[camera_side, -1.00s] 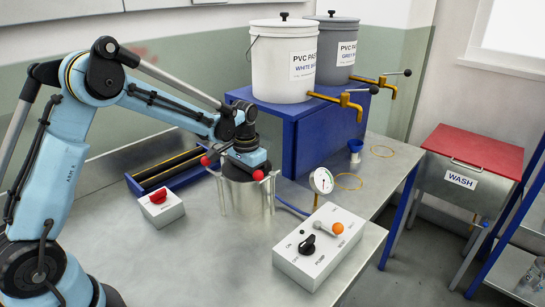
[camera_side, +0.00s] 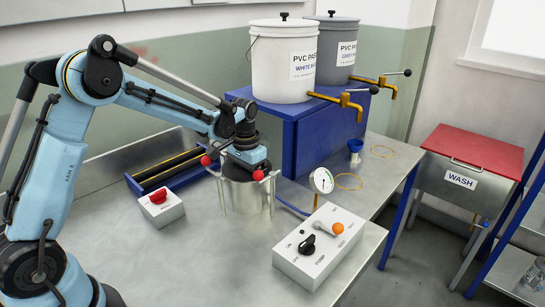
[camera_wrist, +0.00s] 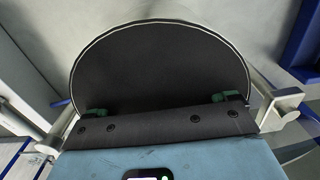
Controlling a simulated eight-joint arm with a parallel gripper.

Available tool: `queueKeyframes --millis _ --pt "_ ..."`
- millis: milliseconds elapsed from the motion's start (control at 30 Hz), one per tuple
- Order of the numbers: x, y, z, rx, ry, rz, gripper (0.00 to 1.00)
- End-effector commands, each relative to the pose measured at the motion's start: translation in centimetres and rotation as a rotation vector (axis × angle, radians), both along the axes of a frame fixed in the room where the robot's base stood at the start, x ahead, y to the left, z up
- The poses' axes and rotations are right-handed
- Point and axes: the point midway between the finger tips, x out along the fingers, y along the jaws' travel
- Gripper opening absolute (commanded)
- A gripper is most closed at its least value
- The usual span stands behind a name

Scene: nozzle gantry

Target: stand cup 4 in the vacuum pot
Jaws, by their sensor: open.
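The vacuum pot (camera_side: 246,196) is a metal cylinder on the bench, with red knobs on posts around its rim. My gripper (camera_wrist: 160,106) is at the pot's mouth, and its fingertips are hidden in the side view. In the wrist view two green finger pads stand wide apart, with nothing visible between them. Beyond them lies a large dark round area with a pale rim (camera_wrist: 160,22), which appears to be the pot's mouth. The pot's inside is too dark to make out. I cannot identify cup 4 in either view.
A white control box (camera_side: 315,250) and pressure gauge (camera_side: 322,181) stand right of the pot. A red-button box (camera_side: 160,209) and blue rack (camera_side: 168,172) are left.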

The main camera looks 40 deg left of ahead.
Motion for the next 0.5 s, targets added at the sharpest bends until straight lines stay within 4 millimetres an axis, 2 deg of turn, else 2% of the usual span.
queueKeyframes --millis 300,500 --pt "0.0 0.0 6.2 0.000 0.000 0.000 0.85" --pt "0.0 0.0 9.3 0.000 0.000 0.000 0.85"
